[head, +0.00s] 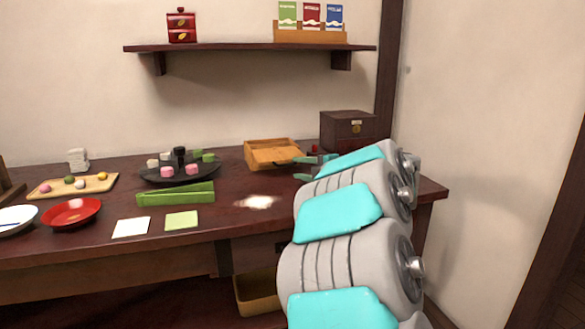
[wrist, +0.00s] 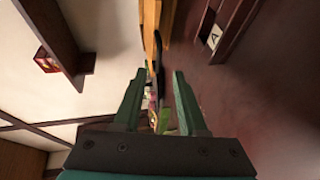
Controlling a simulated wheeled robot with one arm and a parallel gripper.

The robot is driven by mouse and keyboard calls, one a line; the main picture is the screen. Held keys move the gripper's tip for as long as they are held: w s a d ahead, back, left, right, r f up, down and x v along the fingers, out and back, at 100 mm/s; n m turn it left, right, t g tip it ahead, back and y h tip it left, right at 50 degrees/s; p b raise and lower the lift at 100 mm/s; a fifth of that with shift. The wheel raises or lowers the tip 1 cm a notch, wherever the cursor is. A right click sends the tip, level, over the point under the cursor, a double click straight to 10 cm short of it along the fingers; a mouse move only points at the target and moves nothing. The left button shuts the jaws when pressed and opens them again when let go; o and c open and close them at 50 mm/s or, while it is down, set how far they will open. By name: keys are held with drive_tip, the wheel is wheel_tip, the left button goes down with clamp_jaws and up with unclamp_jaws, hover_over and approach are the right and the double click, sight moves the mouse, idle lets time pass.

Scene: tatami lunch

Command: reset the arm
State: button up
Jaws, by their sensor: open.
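My gripper (wrist: 157,100) shows in the wrist view as two green fingers standing apart, with nothing between them that I can see held. In the head view its tip (head: 308,168) shows at the right part of the dark wooden table (head: 300,222), beside a light wooden tray (head: 272,154). My grey and turquoise arm covers the table's right front and hides much of what is behind it.
A dark box (head: 347,130) stands at the back right, close to my arm. A black plate (head: 150,174) with sweets, a green holder (head: 175,194) and a red bowl (head: 71,213) stand further left. A white patch (head: 257,201) lies on the table. A shelf (head: 230,47) hangs above.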

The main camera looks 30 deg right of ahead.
drive_tip(key=shift+s+r, duration=0.1)
drive_tip(key=shift+s, duration=0.35)
